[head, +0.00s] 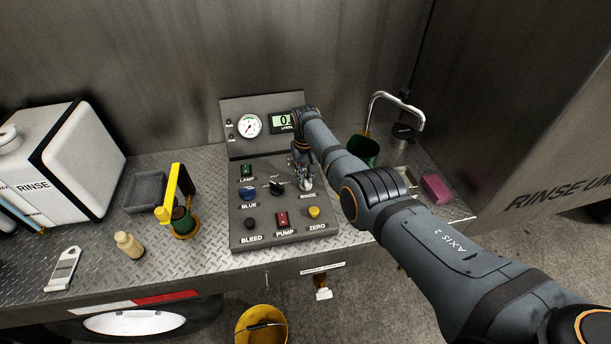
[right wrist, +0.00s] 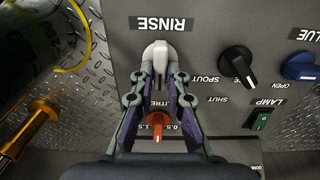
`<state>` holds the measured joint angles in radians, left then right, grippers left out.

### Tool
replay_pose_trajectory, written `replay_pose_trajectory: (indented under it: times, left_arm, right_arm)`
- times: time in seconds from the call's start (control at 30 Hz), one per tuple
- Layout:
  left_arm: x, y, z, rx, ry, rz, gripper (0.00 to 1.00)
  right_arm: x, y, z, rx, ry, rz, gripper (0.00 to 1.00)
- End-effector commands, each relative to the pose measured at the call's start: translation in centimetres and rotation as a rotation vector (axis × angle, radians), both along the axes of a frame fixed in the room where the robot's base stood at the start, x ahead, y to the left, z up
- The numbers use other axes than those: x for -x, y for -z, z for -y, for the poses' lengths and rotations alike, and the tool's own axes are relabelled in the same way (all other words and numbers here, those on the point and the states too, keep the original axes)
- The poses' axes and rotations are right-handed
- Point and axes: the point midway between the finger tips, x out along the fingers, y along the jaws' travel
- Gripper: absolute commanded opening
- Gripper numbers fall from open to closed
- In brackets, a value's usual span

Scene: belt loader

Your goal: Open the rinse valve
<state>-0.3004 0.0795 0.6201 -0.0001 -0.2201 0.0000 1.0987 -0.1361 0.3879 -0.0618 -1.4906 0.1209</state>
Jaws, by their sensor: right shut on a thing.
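The rinse valve lever, a pale grey handle (right wrist: 160,52), stands beside the RINSE label on the grey control panel (head: 240,236). My right gripper (head: 303,174) reaches down over the right part of this panel. In the right wrist view its fingertips (right wrist: 160,68) are closed on the pale handle. An orange pointer knob (right wrist: 157,108) with a litre scale shows between the fingers. The black spout knob (head: 277,187) and the blue knob (head: 250,193) are to the left of the gripper in the head view. My left gripper is not in view.
A pink sponge (head: 435,190) lies near the right edge. A yellow-handled device (head: 176,195) stands left of the panel. A yellow bucket (head: 258,323) is below the front edge.

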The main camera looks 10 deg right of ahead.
Motion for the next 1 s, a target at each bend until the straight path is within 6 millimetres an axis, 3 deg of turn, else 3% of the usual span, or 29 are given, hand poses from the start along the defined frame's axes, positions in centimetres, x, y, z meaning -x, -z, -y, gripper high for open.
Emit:
replay_pose_trajectory:
  times: [0.4,0.43,0.6,0.87,1.0]
  left_arm:
    - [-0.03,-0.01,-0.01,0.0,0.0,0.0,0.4]
    - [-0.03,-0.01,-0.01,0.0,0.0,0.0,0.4]
    - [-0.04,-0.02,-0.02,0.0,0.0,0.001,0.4]
    - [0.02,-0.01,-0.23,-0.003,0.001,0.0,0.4]
    - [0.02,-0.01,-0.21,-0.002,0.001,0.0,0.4]
  right_arm:
    - [-0.03,-0.05,-0.03,0.0,-0.008,0.001,0.0]
    - [-0.03,-0.05,-0.03,0.0,-0.008,0.001,0.17]
    - [-0.02,-0.04,-0.02,0.0,-0.007,0.001,0.37]
    - [-0.02,-0.05,-0.01,0.0,-0.006,0.001,0.37]
    - [-0.1,-0.98,-0.04,0.0,-0.006,0.003,0.37]
